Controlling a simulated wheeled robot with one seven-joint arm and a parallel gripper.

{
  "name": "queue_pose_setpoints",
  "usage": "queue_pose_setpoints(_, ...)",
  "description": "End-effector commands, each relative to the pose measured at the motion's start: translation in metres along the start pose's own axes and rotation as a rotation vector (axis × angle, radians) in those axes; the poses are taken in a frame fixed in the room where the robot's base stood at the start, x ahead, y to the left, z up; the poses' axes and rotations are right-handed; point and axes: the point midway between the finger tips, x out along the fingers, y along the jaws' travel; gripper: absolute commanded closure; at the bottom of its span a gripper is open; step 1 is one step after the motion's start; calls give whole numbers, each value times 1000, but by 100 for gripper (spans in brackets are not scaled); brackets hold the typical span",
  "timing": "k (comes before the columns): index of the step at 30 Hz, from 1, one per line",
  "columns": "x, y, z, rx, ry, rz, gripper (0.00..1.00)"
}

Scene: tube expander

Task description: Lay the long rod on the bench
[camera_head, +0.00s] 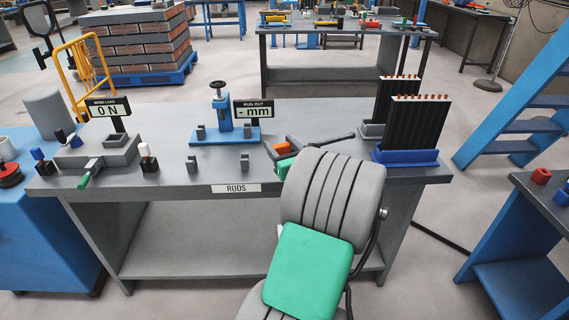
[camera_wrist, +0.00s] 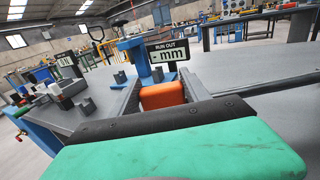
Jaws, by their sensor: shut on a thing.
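The long rod (camera_head: 338,139) is thin and dark. In the head view it reaches right from my gripper (camera_head: 284,149) over the grey bench (camera_head: 240,178). In the wrist view the rod (camera_wrist: 265,83) runs off to the right from beside the right finger. My gripper (camera_wrist: 163,97) is shut on the rod; the grip itself is mostly hidden. An orange block shows between the grey fingers. I cannot tell whether the rod touches the bench top.
A blue press (camera_head: 221,125) stands left of my gripper, with small grey supports around it. A rack of dark tubes (camera_head: 412,125) in a blue base stands at the right end. A labelled bending station (camera_head: 107,125) is at the left.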

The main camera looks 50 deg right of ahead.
Motion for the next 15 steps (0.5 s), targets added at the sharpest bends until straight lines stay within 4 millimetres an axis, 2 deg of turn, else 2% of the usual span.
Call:
queue_pose_setpoints(1, 2, -8, -11, -2, -4, -2, 100)
queue_pose_setpoints(7, 6, -23, -26, -4, -5, 0, 100)
queue_pose_setpoints(9, 7, -27, -38, -2, -4, 0, 100)
queue_pose_setpoints(12, 7, -26, -58, -3, -4, 0, 100)
queue_pose_setpoints(15, 7, -26, -60, -4, -6, 1, 100)
